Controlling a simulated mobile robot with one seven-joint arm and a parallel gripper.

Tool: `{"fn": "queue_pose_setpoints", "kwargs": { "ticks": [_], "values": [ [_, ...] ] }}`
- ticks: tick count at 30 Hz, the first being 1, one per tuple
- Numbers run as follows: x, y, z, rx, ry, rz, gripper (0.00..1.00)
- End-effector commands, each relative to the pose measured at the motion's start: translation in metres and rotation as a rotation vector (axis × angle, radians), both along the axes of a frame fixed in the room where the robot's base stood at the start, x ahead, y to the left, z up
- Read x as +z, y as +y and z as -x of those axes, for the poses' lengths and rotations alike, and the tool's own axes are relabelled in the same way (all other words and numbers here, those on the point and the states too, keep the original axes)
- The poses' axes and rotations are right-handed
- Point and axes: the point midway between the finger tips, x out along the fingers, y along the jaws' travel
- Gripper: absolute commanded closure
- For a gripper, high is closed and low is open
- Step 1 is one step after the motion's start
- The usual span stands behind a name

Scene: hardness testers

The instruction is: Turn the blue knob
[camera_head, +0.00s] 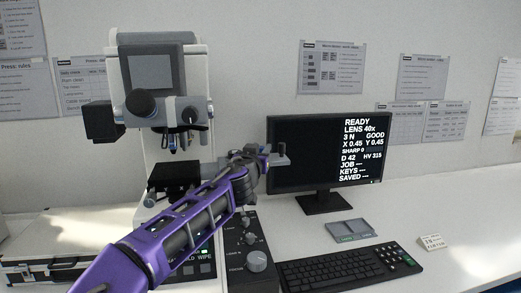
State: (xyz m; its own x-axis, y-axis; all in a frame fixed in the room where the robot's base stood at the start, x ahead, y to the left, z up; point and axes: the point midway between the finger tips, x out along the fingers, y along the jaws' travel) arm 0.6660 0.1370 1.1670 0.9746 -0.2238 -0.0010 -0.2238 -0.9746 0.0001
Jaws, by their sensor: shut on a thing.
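My purple arm reaches from the lower left up to the front of the tester (158,60). My gripper (268,160) is at its end, between the tester's stage (176,174) and the left edge of the monitor. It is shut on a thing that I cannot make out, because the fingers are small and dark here. I see no clearly blue knob; it may be hidden behind my gripper or wrist. Dark knobs (140,102) show on the tester's head. A control panel (238,280) with a large grey knob (257,261) stands below my gripper.
The monitor (290,190) stands close to the right of my gripper and reads READY. A keyboard (350,270), a small grey device (351,230) and a card (434,243) lie on the white table. A case (45,270) is at the left. Table space at the right is clear.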

Motion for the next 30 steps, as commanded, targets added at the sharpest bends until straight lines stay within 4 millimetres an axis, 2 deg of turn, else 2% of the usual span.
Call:
{"fn": "queue_pose_setpoints", "kwargs": {
  "ticks": [2, 11, 30],
  "values": [
    [0.0, -0.0004, 0.0, -0.001, 0.0, 0.0, 1.0],
    [-0.003, -0.0009, -0.0002, 0.014, 0.003, -0.004, 1.0],
    [-0.0014, -0.0026, -0.0007, 0.257, 0.005, -0.008, 1.0]
  ]
}}
